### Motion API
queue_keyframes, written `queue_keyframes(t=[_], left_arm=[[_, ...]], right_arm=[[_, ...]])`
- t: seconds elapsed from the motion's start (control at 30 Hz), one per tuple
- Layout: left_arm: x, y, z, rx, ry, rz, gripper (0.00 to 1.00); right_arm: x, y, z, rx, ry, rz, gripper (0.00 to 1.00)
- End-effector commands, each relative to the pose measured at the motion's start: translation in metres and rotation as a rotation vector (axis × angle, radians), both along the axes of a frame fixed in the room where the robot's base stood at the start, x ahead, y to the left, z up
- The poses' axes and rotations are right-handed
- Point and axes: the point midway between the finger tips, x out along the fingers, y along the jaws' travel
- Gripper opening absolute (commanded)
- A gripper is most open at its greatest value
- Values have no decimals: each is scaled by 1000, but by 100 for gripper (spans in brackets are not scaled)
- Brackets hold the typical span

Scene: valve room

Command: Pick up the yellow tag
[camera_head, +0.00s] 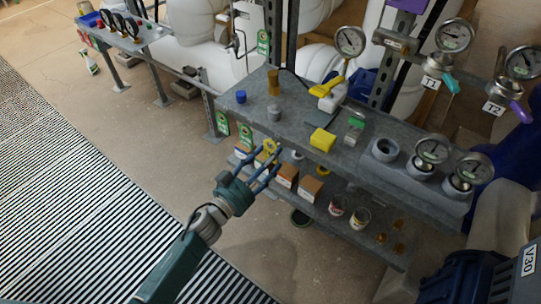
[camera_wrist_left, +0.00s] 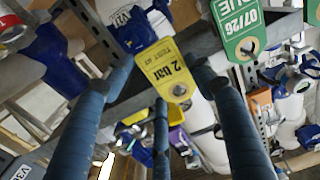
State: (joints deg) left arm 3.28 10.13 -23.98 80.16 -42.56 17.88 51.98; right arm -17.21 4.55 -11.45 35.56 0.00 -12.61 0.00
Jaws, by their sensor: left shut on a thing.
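In the left wrist view the fingertips lie at the tag's lower part and sides. My right gripper is not in view.
Green tags (camera_head: 246,134) hang along the bench edge to the left. The grey bench (camera_head: 250,108) holds a yellow block (camera_head: 322,139), a blue cap (camera_head: 241,97) and gauges (camera_head: 432,149). A lower shelf (camera_head: 325,208) bears boxes and jars. Striped floor is free at left.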

Motion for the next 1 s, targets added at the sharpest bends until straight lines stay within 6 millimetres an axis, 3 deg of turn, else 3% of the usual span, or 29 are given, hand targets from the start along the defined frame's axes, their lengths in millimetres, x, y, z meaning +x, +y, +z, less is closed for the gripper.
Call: queue_keyframes(t=[0.6, 0.8, 1.0], left_arm=[[-117, 85, 0, 1, 5, 0, 44], [-136, 99, -1, 2, 4, 1, 44], [-140, 102, -1, 2, 1, 0, 44]], right_arm=[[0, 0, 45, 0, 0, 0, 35], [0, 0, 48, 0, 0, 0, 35], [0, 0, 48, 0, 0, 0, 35]])
